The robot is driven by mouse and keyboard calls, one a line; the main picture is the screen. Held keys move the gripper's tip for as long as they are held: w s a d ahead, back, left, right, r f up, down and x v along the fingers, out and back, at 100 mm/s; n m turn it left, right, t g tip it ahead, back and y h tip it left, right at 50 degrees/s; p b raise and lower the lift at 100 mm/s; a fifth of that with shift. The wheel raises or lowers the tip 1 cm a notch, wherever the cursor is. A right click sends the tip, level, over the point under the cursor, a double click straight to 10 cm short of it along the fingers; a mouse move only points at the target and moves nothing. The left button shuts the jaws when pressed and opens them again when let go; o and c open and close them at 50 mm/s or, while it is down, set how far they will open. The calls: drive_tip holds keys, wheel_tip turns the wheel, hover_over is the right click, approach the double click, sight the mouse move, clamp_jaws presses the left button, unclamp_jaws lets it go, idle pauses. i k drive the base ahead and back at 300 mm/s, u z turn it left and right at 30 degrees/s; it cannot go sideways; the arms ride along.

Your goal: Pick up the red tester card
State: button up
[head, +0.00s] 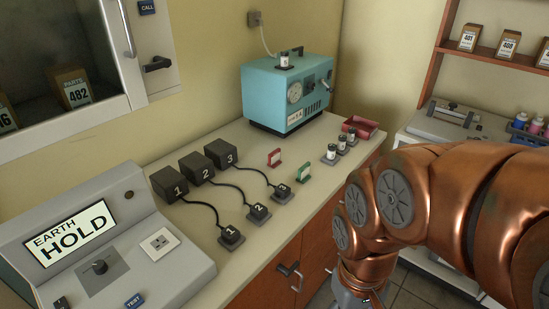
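The red tester card (274,157) stands upright on the beige counter, left of centre of its back half, in front of the teal machine. A green card (304,172) of similar shape stands a little nearer and to the right, apart from it. My copper-coloured arm reaches in from the right and bends down past the counter's front edge. Only a grey piece at its lower end, seemingly the top of my gripper (350,296), shows at the bottom edge. The fingers are cut off by the frame. The gripper is well away from the red card.
Black boxes 1, 2 and 3 (203,168) have cables to small plugs (257,212) on the counter (190,215). Small jars (341,143) and a red tray (360,127) stand right of the cards. The teal machine (290,92) is behind. A grey console (105,250) reads "EARTH HOLD".

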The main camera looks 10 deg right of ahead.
sight(273, 157)
drive_tip(key=z, duration=1.4)
drive_tip(key=i, duration=1.05)
drive_tip(key=u, duration=3.8)
